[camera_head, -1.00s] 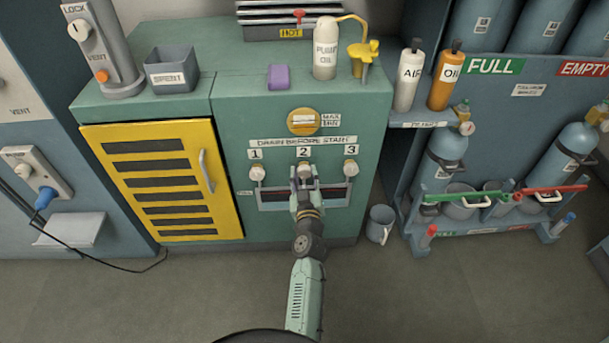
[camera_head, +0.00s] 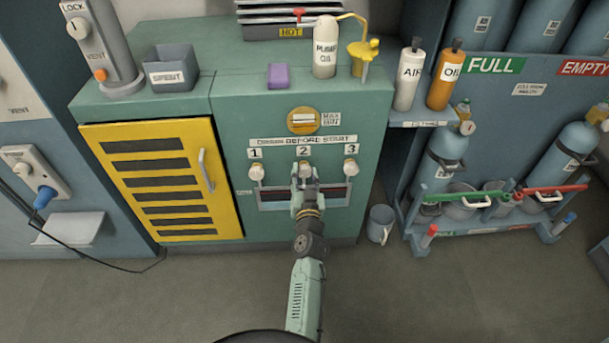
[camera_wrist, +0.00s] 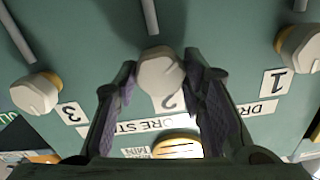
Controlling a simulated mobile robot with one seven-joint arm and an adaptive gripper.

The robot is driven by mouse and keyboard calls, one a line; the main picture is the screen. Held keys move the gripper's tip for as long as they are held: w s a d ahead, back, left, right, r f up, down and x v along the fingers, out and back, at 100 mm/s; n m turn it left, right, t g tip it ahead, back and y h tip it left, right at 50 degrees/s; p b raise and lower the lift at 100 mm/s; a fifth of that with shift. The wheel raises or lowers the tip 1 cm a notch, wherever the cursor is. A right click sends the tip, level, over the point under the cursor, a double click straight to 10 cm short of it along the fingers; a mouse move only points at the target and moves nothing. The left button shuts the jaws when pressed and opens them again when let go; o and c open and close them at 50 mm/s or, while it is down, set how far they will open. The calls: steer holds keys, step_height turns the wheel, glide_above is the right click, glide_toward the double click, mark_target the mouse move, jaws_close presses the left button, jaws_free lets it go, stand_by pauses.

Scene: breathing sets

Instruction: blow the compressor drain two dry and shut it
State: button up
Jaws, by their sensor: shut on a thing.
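The drain two knob (camera_head: 304,168) is a pale faceted knob under the label 2 on the green compressor front. In the wrist view the knob (camera_wrist: 160,76) sits between the purple-lined fingers of my gripper (camera_wrist: 163,82). In the head view my gripper (camera_head: 304,178) is up against the panel and shut on this knob, partly covering it. Drain one knob (camera_head: 256,172) is to its left and drain three knob (camera_head: 350,169) to its right, both untouched. Whether air or water comes from the drain cannot be seen.
A catch tray (camera_head: 272,205) runs below the drains, partly behind my gripper. A purple block (camera_head: 278,76) lies on the compressor top.

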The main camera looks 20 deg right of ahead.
steer(key=m, duration=0.6)
steer(key=shift+m, duration=0.3)
steer(key=m+p, duration=0.1)
steer(key=m, duration=0.5)
steer(key=shift+d+p, duration=0.1)
steer(key=shift+p, duration=0.2)
steer(key=m+p, duration=0.1)
steer(key=m, duration=0.5)
steer(key=shift+m, duration=0.3)
steer(key=m+p, duration=0.1)
steer(key=m, duration=0.4)
steer(key=shift+m, duration=0.4)
steer(key=shift+f, duration=0.1)
steer(key=o, duration=1.1)
steer(key=shift+o, duration=0.2)
